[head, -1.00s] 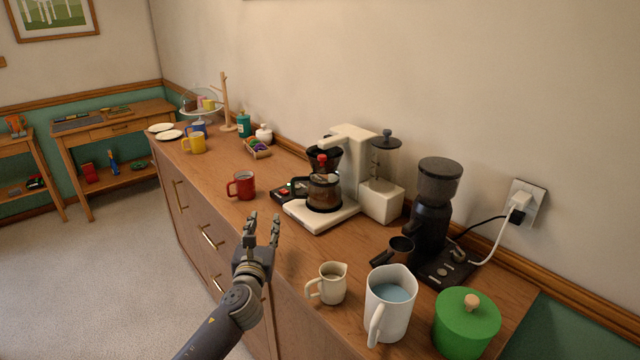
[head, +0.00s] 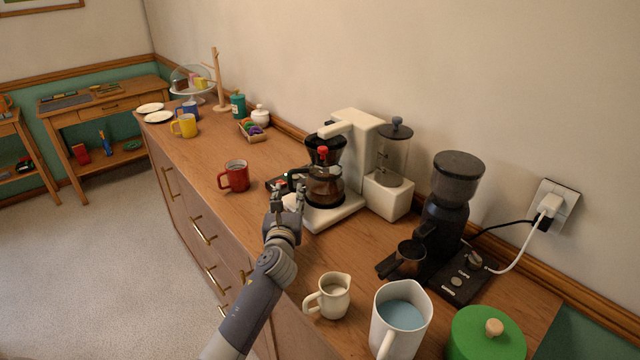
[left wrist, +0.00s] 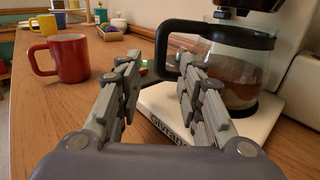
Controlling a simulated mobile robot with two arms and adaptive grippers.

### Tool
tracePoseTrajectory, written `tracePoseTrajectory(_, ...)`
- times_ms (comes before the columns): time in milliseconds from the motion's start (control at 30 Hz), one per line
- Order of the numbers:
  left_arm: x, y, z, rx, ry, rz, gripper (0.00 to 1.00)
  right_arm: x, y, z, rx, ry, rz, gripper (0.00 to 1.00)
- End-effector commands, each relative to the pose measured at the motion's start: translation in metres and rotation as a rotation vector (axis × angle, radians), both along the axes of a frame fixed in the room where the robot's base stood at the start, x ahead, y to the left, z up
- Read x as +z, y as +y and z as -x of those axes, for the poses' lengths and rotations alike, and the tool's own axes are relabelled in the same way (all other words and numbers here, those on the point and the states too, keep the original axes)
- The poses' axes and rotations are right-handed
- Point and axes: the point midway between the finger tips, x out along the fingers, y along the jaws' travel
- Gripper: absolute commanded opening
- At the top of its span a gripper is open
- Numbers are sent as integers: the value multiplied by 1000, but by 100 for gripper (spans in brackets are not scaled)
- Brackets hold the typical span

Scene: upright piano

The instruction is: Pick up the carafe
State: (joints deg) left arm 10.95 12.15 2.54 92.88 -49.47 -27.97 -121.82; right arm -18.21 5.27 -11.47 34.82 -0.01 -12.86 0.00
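The carafe (head: 325,186) is a glass pot with a black handle and dark coffee in it. It stands on the plate of the white coffee maker (head: 362,150), under the black filter holder. In the left wrist view the carafe (left wrist: 236,72) is at the right, its black handle just beyond the fingers. My left gripper (head: 288,196) is open and empty, in front of the coffee maker's base. In the left wrist view its fingers (left wrist: 158,88) are spread, with the handle's outer side between and behind the fingertips. I cannot tell whether they touch. My right gripper is not in view.
A red mug (head: 235,176) stands left of the coffee maker. A cream jug (head: 330,296), a white pitcher (head: 398,325) and a green canister (head: 486,335) stand at the front right. A black grinder (head: 447,205) is to the right. The countertop between the red and yellow mugs is clear.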

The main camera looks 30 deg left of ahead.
Motion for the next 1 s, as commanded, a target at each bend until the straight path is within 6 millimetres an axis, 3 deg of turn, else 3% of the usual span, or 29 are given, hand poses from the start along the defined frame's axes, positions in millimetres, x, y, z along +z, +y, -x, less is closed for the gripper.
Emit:
tracePoseTrajectory(100,4,7,-13,2,-2,2,35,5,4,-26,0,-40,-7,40)
tracePoseTrajectory(233,5,14,-28,2,-1,2,35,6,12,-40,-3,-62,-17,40)
tracePoseTrajectory(400,5,20,-41,1,-1,0,35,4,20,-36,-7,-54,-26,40)
tracePoseTrajectory(700,5,21,-43,1,0,0,35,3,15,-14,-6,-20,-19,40)
tracePoseTrajectory(867,5,21,-43,1,0,0,0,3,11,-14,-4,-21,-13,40)
tracePoseTrajectory(1000,5,21,-43,1,0,0,0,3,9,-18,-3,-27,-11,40)
